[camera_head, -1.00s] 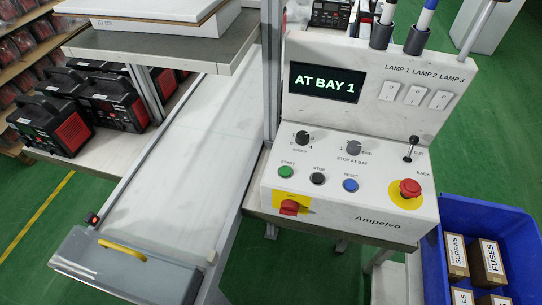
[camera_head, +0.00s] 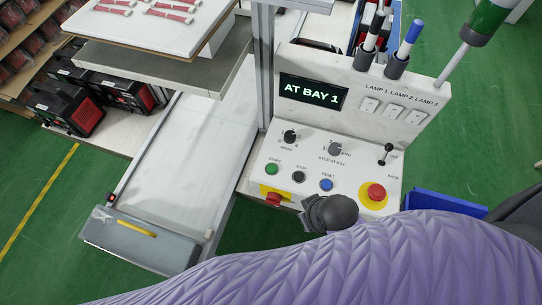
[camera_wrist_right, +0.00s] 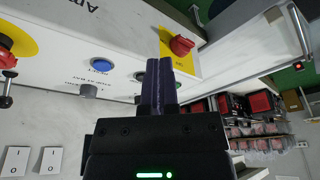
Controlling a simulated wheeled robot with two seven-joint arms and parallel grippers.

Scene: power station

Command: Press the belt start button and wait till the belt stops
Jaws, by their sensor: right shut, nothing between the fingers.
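The green start button (camera_head: 271,169) is on the white control panel (camera_head: 365,160), with a black stop button (camera_head: 298,176) and a blue reset button (camera_head: 326,185) to its right. The display (camera_head: 313,91) reads "AT BAY 1". The pale belt (camera_head: 185,150) runs beside the panel. My right gripper (camera_head: 318,210) is over the panel's front edge, below the reset button. In the wrist view its dark fingers (camera_wrist_right: 160,72) are closed together and empty, between the blue reset button (camera_wrist_right: 102,65) and the red rotary switch (camera_wrist_right: 181,45). The start button is hidden there. My left gripper is out of view.
A red emergency stop (camera_head: 374,194) on a yellow disc is right of my right gripper. A metal post (camera_head: 263,65) rises between belt and panel. A shelf (camera_head: 190,70) overhangs the belt. A blue crate (camera_head: 440,202) is partly hidden behind my arm.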

